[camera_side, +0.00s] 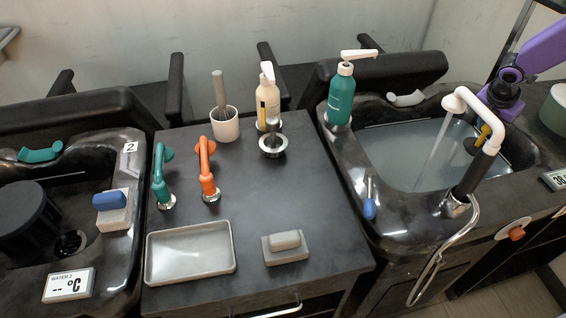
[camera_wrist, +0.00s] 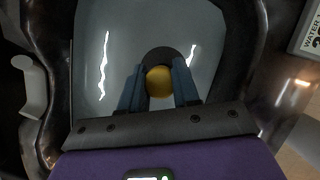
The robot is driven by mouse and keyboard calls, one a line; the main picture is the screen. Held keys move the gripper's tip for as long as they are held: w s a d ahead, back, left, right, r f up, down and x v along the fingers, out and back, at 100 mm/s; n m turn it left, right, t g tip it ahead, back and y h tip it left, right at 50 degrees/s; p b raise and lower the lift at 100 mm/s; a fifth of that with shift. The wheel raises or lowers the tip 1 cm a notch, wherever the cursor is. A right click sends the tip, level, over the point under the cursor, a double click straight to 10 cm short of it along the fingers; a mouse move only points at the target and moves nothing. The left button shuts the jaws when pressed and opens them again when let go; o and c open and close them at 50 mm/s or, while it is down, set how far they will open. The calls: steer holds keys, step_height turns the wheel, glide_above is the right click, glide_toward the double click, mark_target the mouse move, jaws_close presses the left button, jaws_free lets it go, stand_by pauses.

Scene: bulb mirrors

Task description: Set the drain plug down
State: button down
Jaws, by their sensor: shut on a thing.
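The drain plug has a yellow knob on a dark round disc; it shows in the wrist view (camera_wrist: 160,82) between my blue fingers. In the side view the drain plug (camera_side: 484,137) is partly hidden behind the white faucet. My gripper (camera_wrist: 160,68) is shut on the yellow knob, with the dark disc beyond the fingertips. It is over the water-filled right basin (camera_side: 352,170); whether the disc touches the water I cannot tell. In the side view my purple arm comes from the upper right, and my fingertips are hidden by the faucet.
The white faucet (camera_side: 489,120) stands close beside my gripper, with water running from it. A teal pump bottle (camera_side: 341,100) stands on the basin's back left corner. A white rest (camera_side: 405,99) is on the back rim. A blue-handled tool (camera_side: 369,205) lies on the left rim.

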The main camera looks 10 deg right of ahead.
step_height(320, 180, up, 32)
steer(key=s+a+n+t+y, duration=0.2)
steer(key=a+n, duration=0.7)
steer(key=a, duration=1.6)
steer(key=s+a+n+y, duration=0.2)
steer(key=s+a+n, duration=0.25)
steer(key=a, duration=0.55)
steer(key=s+a+n+y, duration=0.2)
steer(key=s+a+n, duration=0.3)
steer(key=a, duration=0.5)
step_height(320, 180, down, 18)
steer(key=s, duration=0.2)
steer(key=shift+m, duration=0.25)
steer(key=shift+w+a+f, duration=1.6)
steer(key=shift+w+f, duration=0.15)
steer(key=shift+f, duration=0.45)
steer(key=shift+w+a+f, duration=1.55)
steer(key=shift+w+f, duration=0.2)
steer(key=shift+f, duration=0.5)
steer(key=shift+w+a+f, duration=1.6)
steer(key=shift+w+f, duration=0.15)
steer(key=shift+f, duration=0.45)
steer(key=shift+f, duration=0.15)
